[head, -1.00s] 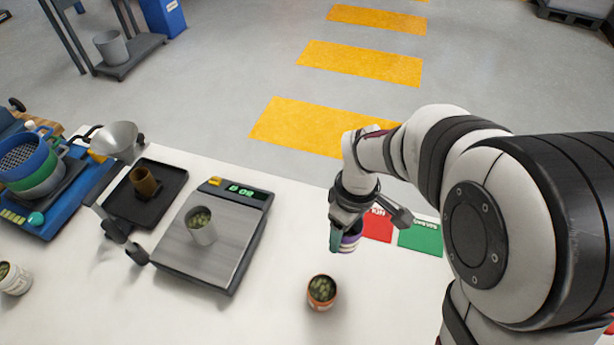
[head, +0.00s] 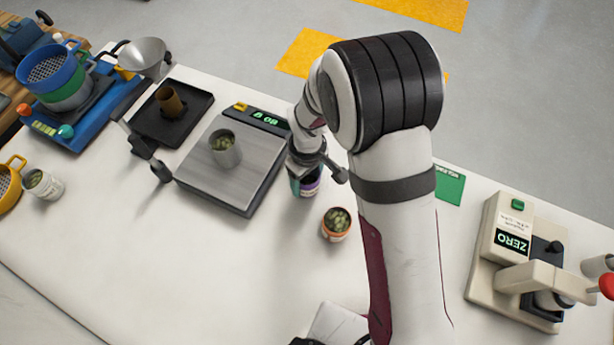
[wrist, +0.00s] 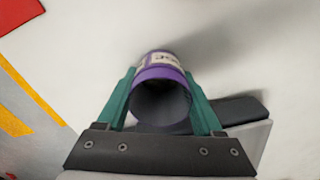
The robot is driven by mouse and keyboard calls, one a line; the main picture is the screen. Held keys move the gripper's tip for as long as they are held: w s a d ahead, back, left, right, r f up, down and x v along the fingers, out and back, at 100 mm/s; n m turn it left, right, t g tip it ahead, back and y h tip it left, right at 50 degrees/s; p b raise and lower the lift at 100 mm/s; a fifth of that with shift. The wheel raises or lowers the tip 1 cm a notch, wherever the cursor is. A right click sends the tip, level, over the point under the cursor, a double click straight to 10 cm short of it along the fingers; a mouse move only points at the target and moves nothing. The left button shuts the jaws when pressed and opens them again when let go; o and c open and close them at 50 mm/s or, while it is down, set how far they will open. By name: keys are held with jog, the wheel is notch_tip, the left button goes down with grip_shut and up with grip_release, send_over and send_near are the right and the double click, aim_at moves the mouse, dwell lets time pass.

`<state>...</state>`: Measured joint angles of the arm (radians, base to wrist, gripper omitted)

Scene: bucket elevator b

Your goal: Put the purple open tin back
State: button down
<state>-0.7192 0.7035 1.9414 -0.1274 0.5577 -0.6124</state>
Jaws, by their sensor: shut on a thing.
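The purple open tin (wrist: 163,72) is between the two green fingers of my gripper (wrist: 163,88) in the wrist view. Its open mouth faces the camera and its inside looks dark and empty. In the head view the purple tin (head: 309,186) shows below my gripper (head: 305,176), just right of the scale and partly hidden by the fingers. My gripper is shut on it. I cannot tell whether the tin touches the table.
The scale (head: 190,178) bears a grey tin (head: 225,150) of green pieces. An orange tin (head: 336,224) stands close, right of my gripper. A black tray (head: 150,132) holds a brown cup (head: 170,102). A ZERO device (head: 505,240) stands right.

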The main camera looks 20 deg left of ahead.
jog(key=shift+c, duration=0.2)
grip_release()
jog(key=shift+f, duration=0.1)
notch_tip(320, 180, up, 12)
jog(key=s+d+r+m, duration=0.2)
jog(key=d+r+m, duration=0.4)
jog(key=d, duration=0.4)
jog(key=s+d+r+m+y, duration=0.1)
jog(key=s+d+r+m, duration=0.1)
jog(key=s+d+m, duration=0.9)
jog(key=s+m, duration=0.2)
jog(key=shift+s+d+r+y, duration=0.3)
jog(key=shift+s+d+r, duration=0.05)
jog(key=shift+d, duration=0.05)
